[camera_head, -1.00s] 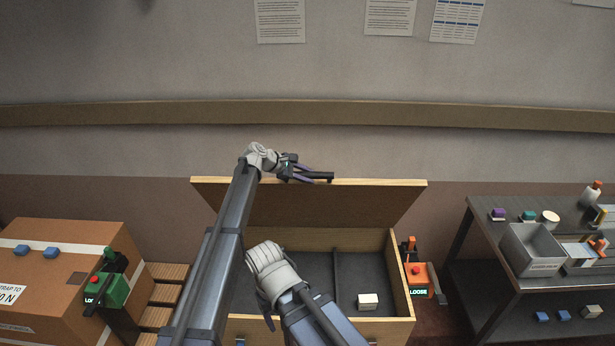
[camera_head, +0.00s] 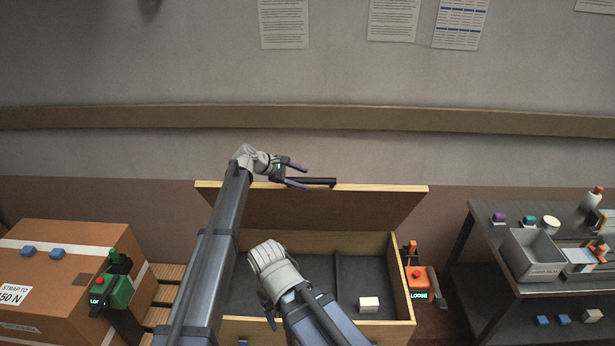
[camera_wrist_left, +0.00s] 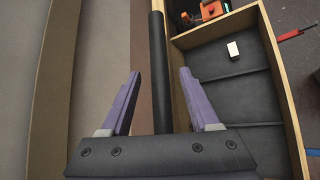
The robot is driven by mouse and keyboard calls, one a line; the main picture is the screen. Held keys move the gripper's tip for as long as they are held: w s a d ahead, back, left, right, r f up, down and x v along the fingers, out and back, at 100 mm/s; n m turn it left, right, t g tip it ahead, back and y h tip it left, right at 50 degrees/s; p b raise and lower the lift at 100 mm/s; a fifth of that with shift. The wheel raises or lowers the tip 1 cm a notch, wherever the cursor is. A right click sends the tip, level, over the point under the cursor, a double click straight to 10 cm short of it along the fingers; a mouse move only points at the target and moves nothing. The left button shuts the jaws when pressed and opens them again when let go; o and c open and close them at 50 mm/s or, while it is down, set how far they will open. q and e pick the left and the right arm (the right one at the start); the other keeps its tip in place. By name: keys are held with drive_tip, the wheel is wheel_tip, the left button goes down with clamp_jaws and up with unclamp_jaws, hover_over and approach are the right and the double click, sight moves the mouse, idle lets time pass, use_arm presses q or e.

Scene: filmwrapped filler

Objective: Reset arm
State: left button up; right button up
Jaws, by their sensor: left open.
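My left gripper (camera_head: 300,174) is at the top edge of the crate's raised lid (camera_head: 380,205); it also shows in the left wrist view (camera_wrist_left: 158,100). Its two purple fingers are spread apart. A dark bar (camera_head: 322,182) runs along the lid's top edge; in the left wrist view the bar (camera_wrist_left: 158,60) lies between the open fingers, with a gap on each side. My right arm is bent over the open crate (camera_head: 404,290), its pale wrist above the crate's left part.
A white block (camera_head: 368,304) lies in the crate's right compartment. An orange device (camera_head: 418,280) marked LOOSE stands right of it. A cardboard box (camera_head: 60,270) with a green device (camera_head: 112,288) is at left. A grey bin (camera_head: 530,255) stands on the right-hand table (camera_head: 480,240).

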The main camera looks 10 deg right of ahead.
use_arm(q)
drive_tip(key=p+v, duration=0.1)
drive_tip(key=v, duration=0.2)
drive_tip(key=shift+a+r, duration=0.1)
drive_tip(key=shift+a, duration=0.05)
drive_tip(key=s+a+f+m+y, duration=0.3)
drive_tip(key=s+a+m, duration=0.1)
drive_tip(key=s+a, duration=0.75)
drive_tip(key=s+a+f+m+g+y, duration=0.1)
drive_tip(key=s+a+f+m+y, duration=0.25)
drive_tip(key=s+a, duration=0.85)
drive_tip(key=s+a+f+m+y, duration=0.2)
drive_tip(key=s+a+m+y, duration=0.25)
drive_tip(key=s+a, duration=0.8)
drive_tip(key=s+d+f+m+b, duration=0.2)
drive_tip(key=d+f+b, duration=0.4)
drive_tip(key=f+b, duration=0.3)
drive_tip(key=s+d+f+m+g+b, duration=0.1)
drive_tip(key=s+d+f+b, duration=0.3)
drive_tip(key=f+b, duration=0.6)
drive_tip(key=d, duration=0.2)
drive_tip(key=shift+d+m+y, duration=0.3)
drive_tip(key=shift+d+m, duration=0.05)
drive_tip(key=shift+m, duration=0.05)
